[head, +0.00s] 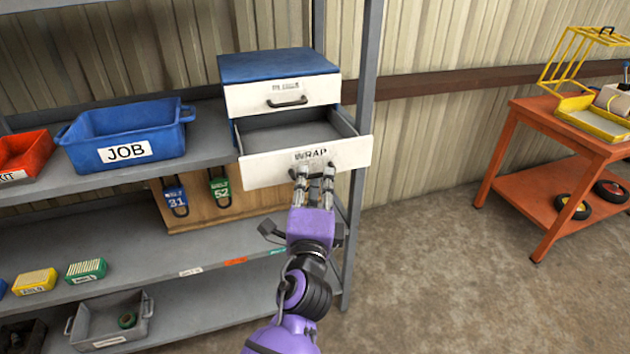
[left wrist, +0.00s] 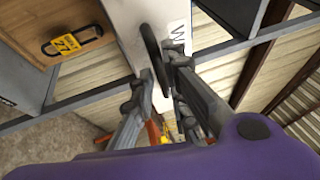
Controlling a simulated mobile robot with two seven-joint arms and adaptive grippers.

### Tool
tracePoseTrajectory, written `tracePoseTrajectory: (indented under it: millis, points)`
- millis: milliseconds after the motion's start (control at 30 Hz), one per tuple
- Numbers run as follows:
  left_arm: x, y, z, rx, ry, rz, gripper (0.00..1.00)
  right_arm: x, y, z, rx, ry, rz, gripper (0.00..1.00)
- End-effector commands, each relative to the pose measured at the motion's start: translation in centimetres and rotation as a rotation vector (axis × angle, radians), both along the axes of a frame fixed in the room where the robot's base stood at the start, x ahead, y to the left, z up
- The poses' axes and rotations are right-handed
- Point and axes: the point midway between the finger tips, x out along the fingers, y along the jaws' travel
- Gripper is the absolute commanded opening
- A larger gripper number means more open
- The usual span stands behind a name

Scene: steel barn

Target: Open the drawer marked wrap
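The drawer marked WRAP (head: 265,171) is the lower drawer of a small white cabinet with a blue top (head: 280,65). It stands well out from the cabinet, and its grey inside shows empty. My left gripper (head: 314,172) is at its front, just below the label. In the left wrist view the drawer's dark handle (left wrist: 152,48) passes between the fingers (left wrist: 160,68), which are close in on it from both sides. In the head view the fingers hide this handle. My right gripper is in neither view.
The upper drawer (head: 284,96) is shut. The cabinet stands on a grey shelf rack beside a blue JOB bin (head: 128,135). A rack post (head: 362,90) rises close to the drawer's right end. An orange cart (head: 560,150) stands at right, with clear floor between.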

Motion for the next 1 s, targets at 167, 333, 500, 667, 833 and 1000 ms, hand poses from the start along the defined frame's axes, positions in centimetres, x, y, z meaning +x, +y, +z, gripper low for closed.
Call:
tracePoseTrajectory:
  millis: [167,333,500,667,833,1000]
  points:
    - [0.0,0.0,0.1,-0.002,-0.001,-0.001,0.27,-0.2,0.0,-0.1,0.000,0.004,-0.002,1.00]
    - [0.0,0.0,0.1,-0.003,-0.002,-0.002,0.27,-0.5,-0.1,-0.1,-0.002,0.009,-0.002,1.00]
    - [-1.3,0.1,-0.2,-0.003,-0.001,-0.002,0.27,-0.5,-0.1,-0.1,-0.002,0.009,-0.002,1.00]
    - [-4.0,0.4,-0.8,-0.005,0.001,-0.001,0.27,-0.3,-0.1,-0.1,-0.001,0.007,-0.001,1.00]
    - [-6.3,0.5,-1.2,-0.003,0.000,-0.002,0.27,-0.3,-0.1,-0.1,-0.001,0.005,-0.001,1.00]
    - [-7.3,0.7,-1.3,-0.002,0.000,0.000,0.27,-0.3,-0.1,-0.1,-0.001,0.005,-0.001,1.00]
